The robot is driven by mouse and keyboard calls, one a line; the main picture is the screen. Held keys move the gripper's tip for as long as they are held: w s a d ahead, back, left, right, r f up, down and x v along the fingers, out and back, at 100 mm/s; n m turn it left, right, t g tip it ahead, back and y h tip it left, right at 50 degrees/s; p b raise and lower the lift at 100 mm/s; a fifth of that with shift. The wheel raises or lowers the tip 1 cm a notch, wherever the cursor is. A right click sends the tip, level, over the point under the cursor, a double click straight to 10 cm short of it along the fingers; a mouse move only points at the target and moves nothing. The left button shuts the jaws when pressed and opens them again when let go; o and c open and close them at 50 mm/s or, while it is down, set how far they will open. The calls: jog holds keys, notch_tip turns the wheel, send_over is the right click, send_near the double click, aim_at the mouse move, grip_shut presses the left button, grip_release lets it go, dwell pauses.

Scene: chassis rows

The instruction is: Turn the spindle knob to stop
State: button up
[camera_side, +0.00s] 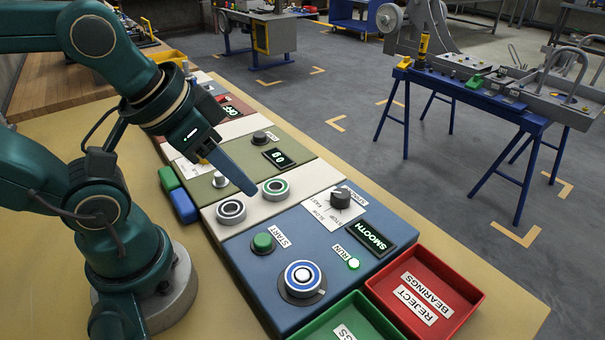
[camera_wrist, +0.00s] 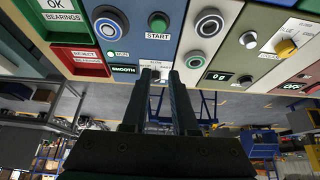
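The spindle knob (camera_side: 340,197) is a dark round knob on the blue panel (camera_side: 255,275), beside a white label with SLOW, FAST and STOP. Which mark it points at is too small to tell. The panel's display (camera_side: 370,237) reads SMOOTH and the green RUN lamp (camera_side: 353,263) is lit. My gripper (camera_side: 248,188) is in the air above the pale strip, to the left of the knob and apart from it. In the wrist view my gripper (camera_wrist: 158,92) has its two fingers apart with nothing between them; the knob (camera_wrist: 155,75) shows partly, beyond the fingertips.
A bearing sits on the round spindle (camera_side: 303,278) near a green START button (camera_side: 262,242). Two rings (camera_side: 230,210) lie on the pale strip under my gripper. Red (camera_side: 460,285) and green (camera_side: 365,315) trays adjoin the blue panel. An olive panel (camera_side: 295,150) stands behind.

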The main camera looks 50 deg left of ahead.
jog(key=o, duration=0.5)
jog(key=shift+s+m, duration=0.1)
jog(key=shift+m, duration=0.2)
jog(key=shift+o, duration=0.4)
jog(key=w+r+m, duration=0.5)
jog(key=shift+w+m+g, duration=0.25)
jog(key=shift+m+g, duration=0.05)
jog(key=shift+m, duration=0.1)
jog(key=m+g, duration=0.4)
jog(key=m, duration=0.2)
send_over(341, 193)
notch_tip(341, 193, down, 7)
jog(key=shift+g, duration=0.5)
notch_tip(341, 193, down, 8)
jog(key=shift+r, duration=0.1)
jog(key=shift+f, duration=0.65)
grip_shut()
